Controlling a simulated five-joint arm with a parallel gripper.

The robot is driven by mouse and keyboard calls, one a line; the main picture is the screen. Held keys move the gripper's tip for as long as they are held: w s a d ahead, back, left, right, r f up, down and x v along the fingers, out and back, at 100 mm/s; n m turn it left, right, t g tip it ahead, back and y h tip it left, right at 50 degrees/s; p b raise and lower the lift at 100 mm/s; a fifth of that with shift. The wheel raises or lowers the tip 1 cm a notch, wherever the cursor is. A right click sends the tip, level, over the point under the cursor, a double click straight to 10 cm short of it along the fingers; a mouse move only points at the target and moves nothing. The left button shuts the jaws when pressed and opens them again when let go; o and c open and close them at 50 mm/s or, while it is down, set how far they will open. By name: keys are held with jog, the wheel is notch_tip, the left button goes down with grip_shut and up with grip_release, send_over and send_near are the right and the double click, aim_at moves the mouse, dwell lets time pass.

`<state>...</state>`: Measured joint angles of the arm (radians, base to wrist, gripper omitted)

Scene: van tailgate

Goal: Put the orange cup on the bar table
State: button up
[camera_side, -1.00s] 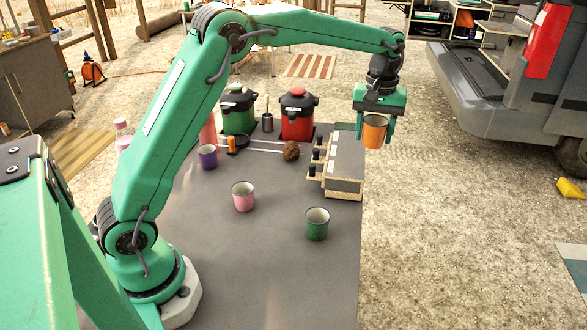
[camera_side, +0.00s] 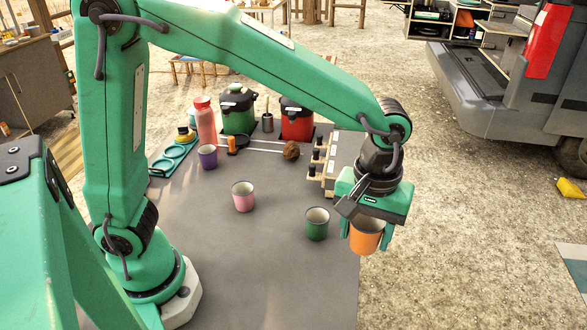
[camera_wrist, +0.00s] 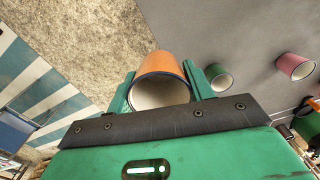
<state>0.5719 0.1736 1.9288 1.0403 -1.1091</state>
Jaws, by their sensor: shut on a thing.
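The orange cup (camera_side: 366,243) is upright between the fingers of my gripper (camera_side: 368,233), just past the right edge of the grey tabletop (camera_side: 270,270) in the side view. In the wrist view the orange cup (camera_wrist: 160,63) sits between the two green fingers of my gripper (camera_wrist: 161,85), with its pale inside facing the camera. My gripper is shut on it. Sandy ground shows behind and left of the cup there, and the grey top to its right. I cannot tell which surface is the bar table.
A green cup (camera_side: 317,225), a pink cup (camera_side: 243,197) and a purple cup (camera_side: 208,158) stand on the grey top. A van (camera_side: 490,95) is at right.

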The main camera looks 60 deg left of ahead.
jog(key=s+f+m, duration=0.1)
jog(key=s+f, duration=0.1)
jog(key=s, duration=0.7)
jog(key=s+f, duration=0.3)
jog(key=s, duration=0.7)
jog(key=shift+m, duration=0.4)
jog(key=shift+w+a, duration=0.1)
send_over(304, 299)
notch_tip(304, 299, down, 7)
jog(key=shift+f, duration=2)
jog(key=shift+f, duration=0.15)
